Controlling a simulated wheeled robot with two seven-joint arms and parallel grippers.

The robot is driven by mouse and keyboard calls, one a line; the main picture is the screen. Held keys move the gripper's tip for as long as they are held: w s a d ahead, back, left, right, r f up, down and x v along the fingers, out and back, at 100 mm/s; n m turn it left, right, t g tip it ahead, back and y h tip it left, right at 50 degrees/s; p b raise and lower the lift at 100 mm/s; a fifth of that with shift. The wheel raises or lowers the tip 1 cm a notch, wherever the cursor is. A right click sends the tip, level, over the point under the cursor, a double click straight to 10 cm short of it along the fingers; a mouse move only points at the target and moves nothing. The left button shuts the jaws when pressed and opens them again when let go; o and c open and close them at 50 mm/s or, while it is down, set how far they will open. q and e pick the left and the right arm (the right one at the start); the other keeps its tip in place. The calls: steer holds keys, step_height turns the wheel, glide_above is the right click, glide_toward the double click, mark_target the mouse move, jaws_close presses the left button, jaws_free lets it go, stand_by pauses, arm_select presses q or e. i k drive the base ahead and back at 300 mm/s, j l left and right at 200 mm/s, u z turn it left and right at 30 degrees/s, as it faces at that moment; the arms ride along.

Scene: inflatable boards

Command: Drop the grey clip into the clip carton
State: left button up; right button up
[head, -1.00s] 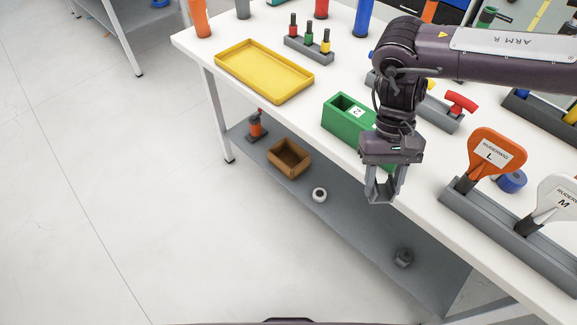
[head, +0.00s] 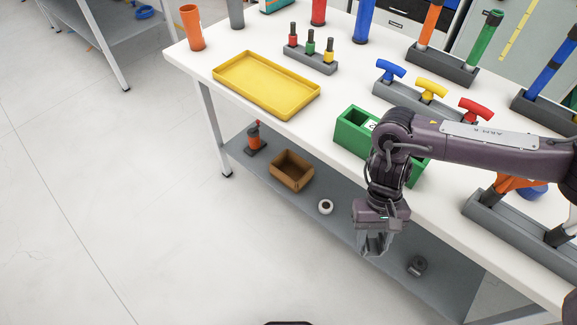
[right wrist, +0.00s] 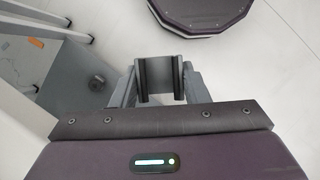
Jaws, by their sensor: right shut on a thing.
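My right gripper (head: 373,244) hangs beyond the table's front edge, over the lower shelf in the head view. Its fingers point down and are shut on the grey clip, which shows as a grey piece between the fingertips in the right wrist view (right wrist: 160,82). The clip is hard to tell from the fingers in the head view. An open brown box (head: 291,170), which looks like the clip carton, stands on the lower shelf, left of and apart from the gripper. It looks empty from here. My left gripper is not in view.
The lower shelf (head: 335,232) also holds a white roll (head: 325,207), a dark round part (head: 417,265) and an orange-and-black item (head: 255,138). The white tabletop above carries a yellow tray (head: 266,84) and a green box (head: 352,131). Open floor lies at left.

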mark_target(295, 176)
steer(key=i+j+z, duration=0.15)
steer(key=j, duration=0.35)
steer(key=i+j+z, duration=0.15)
steer(key=j, duration=0.3)
steer(key=i+j+z, duration=0.15)
steer(key=j, duration=0.4)
steer(key=i+j+z, duration=0.15)
steer(key=j, duration=0.35)
steer(key=i+j+z, duration=0.15)
steer(key=j, duration=0.4)
